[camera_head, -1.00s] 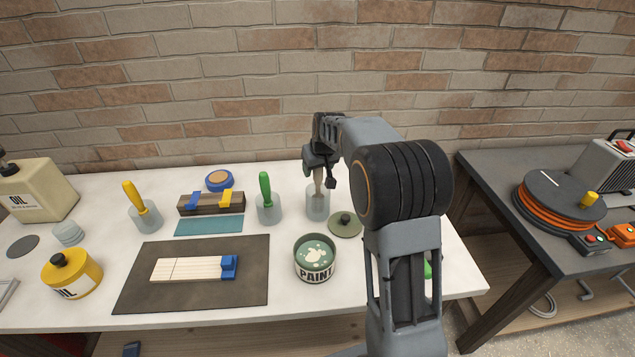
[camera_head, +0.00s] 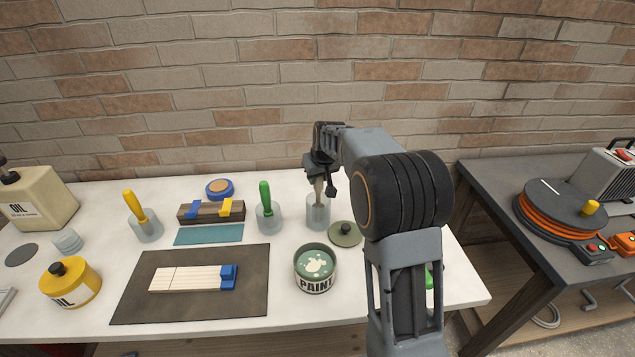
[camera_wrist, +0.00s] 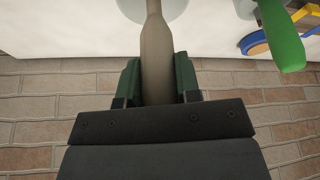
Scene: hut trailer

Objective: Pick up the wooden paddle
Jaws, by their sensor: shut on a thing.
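The wooden paddle (camera_head: 319,190) stands upright in a clear glass jar (camera_head: 318,214) behind the paint can. My gripper (camera_head: 321,177) is at its upper end. In the wrist view the paddle's tan handle (camera_wrist: 156,55) lies between the two dark green fingers of my gripper (camera_wrist: 158,82), which are shut on it. The paddle's lower end is inside the jar. The far part of the handle is hidden behind my gripper's dark body.
The open paint can (camera_head: 316,268) stands in front of the jar, and its green lid (camera_head: 344,233) lies to the jar's right. A green-handled tool (camera_head: 266,197) in another jar is to the left. A brick wall (camera_head: 250,90) rises behind.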

